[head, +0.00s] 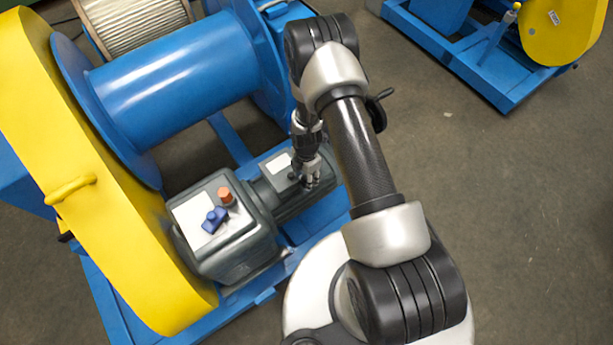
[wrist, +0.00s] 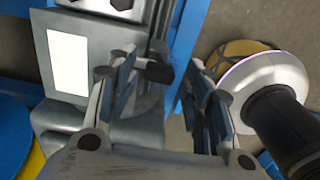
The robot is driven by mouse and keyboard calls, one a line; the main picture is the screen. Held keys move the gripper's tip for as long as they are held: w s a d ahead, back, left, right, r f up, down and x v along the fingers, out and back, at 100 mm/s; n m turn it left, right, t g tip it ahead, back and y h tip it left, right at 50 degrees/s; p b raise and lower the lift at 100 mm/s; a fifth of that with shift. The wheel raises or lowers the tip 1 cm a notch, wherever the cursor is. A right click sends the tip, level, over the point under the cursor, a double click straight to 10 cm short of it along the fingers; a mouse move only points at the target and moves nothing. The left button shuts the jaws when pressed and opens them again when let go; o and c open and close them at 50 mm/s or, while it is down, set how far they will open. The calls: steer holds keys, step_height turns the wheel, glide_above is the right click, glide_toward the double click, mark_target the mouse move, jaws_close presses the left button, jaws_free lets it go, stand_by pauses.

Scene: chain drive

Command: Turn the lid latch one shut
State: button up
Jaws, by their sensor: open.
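The grey motor housing (head: 265,196) has a box with a white label plate (head: 278,163), and the label also shows in the wrist view (wrist: 68,62). A small dark latch (wrist: 158,72) sticks out beside this box in the wrist view. I take it for lid latch one. My gripper (head: 312,172) points down over the far part of the motor. In the wrist view my gripper (wrist: 163,88) is open, with the latch between its fingers, closer to the left one. I cannot tell whether a finger touches it. In the head view the latch is mostly hidden by my gripper.
The near gear case (head: 225,245) carries an orange cap (head: 225,195) and a blue knob (head: 214,217). A yellow guard (head: 95,185) and a blue drum (head: 185,80) stand left and behind. Another blue frame (head: 470,60) is at upper right. The floor on the right is clear.

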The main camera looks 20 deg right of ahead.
step_height(320, 180, up, 7)
steer(key=shift+f, duration=0.1)
stand_by(0.7)
steer(key=shift+r, duration=0.2)
step_height(320, 180, up, 28)
steer(key=s+m+t, duration=0.1)
steer(key=m+t, duration=0.1)
steer(key=m, duration=0.7)
steer(key=s+r+m+t, duration=0.2)
steer(key=s+r+m, duration=1)
steer(key=s, duration=0.8)
step_height(320, 180, up, 4)
steer(key=shift+a+f+m+t, duration=0.15)
steer(key=shift+a+m+t, duration=0.15)
steer(key=shift+a+m, duration=0.1)
